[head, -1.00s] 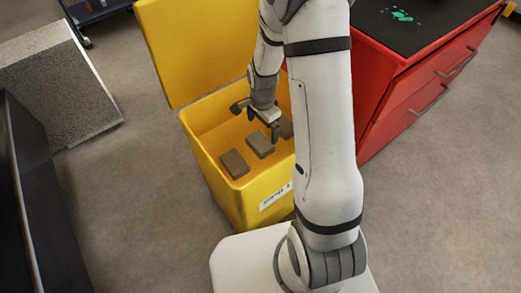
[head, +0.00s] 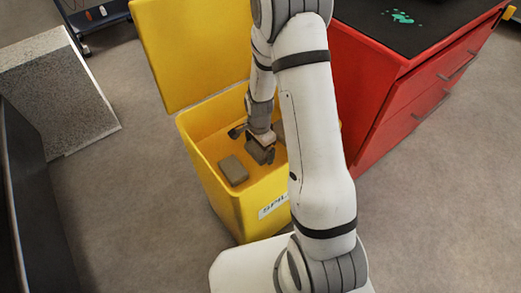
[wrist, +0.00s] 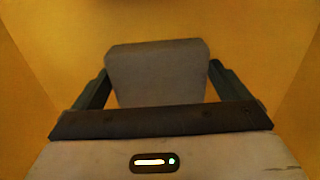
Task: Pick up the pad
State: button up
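A grey-brown pad (wrist: 158,75) lies between the two fingers of my gripper (wrist: 158,80) in the wrist view. The fingers are spread wide, one along each side of it. Slivers of yellow show between the pad and the fingers nearer the palm; at the tips the gap is too small to see. In the head view my gripper (head: 262,152) is low inside the yellow bin (head: 218,190), and mostly hides this pad. A second pad (head: 233,170) lies flat on the bin floor to its left. Another pad (head: 279,131) is partly hidden behind my arm.
The bin's yellow lid (head: 190,50) stands open at the back. Bin walls rise close around my gripper. A red drawer cabinet (head: 400,100) with a dark top stands to the right. A speckled grey block (head: 60,95) stands at the left, with bare floor between.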

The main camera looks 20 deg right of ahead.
jog(key=c, duration=0.6)
jog(key=shift+c, duration=0.2)
notch_tip(320, 180, up, 10)
jog(key=p, duration=0.3)
